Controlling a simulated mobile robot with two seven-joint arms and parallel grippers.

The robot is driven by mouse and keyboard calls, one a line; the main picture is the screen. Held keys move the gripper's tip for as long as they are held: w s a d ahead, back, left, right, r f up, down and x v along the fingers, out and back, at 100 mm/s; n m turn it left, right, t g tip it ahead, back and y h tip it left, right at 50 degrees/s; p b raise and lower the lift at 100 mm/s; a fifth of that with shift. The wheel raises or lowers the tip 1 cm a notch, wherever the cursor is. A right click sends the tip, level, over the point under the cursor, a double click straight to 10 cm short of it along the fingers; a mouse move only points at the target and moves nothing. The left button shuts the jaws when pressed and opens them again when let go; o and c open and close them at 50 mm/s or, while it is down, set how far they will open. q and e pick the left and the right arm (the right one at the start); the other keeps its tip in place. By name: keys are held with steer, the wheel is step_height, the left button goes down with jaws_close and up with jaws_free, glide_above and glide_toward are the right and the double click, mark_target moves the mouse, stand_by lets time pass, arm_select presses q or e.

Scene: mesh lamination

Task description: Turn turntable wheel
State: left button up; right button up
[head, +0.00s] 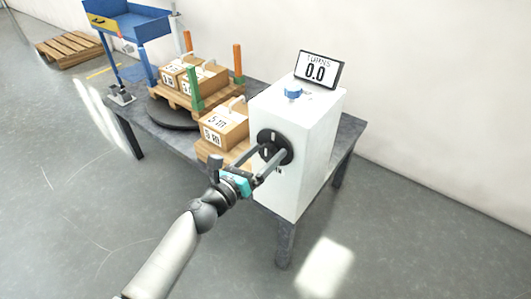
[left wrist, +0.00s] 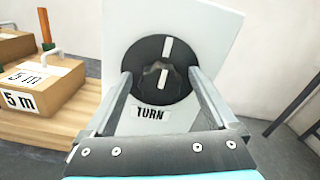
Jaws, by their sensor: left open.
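The turn wheel is a black round disc (head: 275,147) with a white mark, on the front face of a white box (head: 318,150). In the left wrist view the wheel (left wrist: 150,50) shows a dark lobed knob (left wrist: 158,80) at its centre, a white line pointing up and a TURN label below. My left gripper (head: 262,163) is open in front of the wheel. In the left wrist view its two fingers (left wrist: 160,88) reach to either side of the knob; I cannot tell whether they touch it. A display on the box (head: 318,69) reads TURNS 0.0. My right gripper is not in view.
A dark turntable (head: 172,117) carries a wooden pallet with boxes and coloured posts. A box labelled 5 m (head: 222,126) sits left of the white box. All stand on a grey table (head: 130,112). Floor in front is clear.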

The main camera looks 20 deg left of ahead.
arm_select(q)
steer(key=shift+w, duration=0.3)
steer(key=shift+d, duration=0.1)
steer(key=c, duration=1.4)
